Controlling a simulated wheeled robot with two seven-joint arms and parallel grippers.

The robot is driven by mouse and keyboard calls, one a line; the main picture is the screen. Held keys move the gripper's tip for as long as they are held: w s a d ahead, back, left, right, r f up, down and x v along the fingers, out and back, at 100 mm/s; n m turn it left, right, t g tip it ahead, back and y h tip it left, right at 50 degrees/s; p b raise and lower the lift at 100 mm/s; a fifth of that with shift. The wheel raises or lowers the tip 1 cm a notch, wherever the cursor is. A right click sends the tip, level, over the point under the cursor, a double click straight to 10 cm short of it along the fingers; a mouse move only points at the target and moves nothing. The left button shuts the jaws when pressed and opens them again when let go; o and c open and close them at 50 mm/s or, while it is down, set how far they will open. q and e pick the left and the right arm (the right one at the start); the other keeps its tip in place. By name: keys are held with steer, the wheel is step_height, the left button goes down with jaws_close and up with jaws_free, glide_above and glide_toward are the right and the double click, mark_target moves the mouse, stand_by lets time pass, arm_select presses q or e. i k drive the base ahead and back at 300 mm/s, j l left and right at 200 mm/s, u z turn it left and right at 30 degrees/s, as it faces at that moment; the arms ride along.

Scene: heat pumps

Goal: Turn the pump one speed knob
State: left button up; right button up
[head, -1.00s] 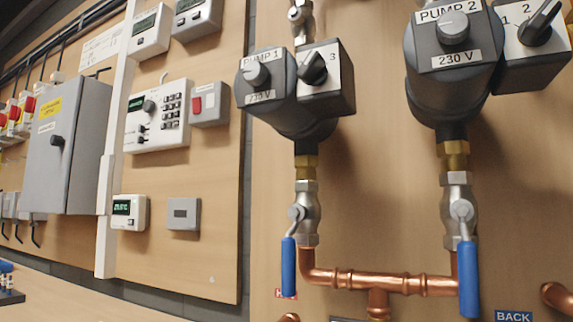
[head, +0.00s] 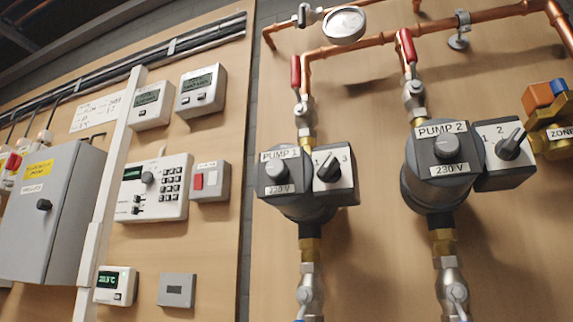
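Neither gripper shows in the head view.
Pump 2 (head: 441,150) stands to the right with its own black speed knob (head: 508,147). Copper pipes, a pressure gauge (head: 344,25) and red-handled valves (head: 296,74) are above. A grey cabinet (head: 50,215), a keypad controller (head: 155,188) and small boxes hang at left.

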mark_target(329, 172)
steer(key=k+j, duration=0.3)
steer(key=j, duration=0.2)
steer(key=k+j+z, duration=0.1)
steer(key=k+j, duration=0.2)
steer(key=j, duration=0.25)
steer(key=k+j, duration=0.35)
steer(key=j, duration=0.15)
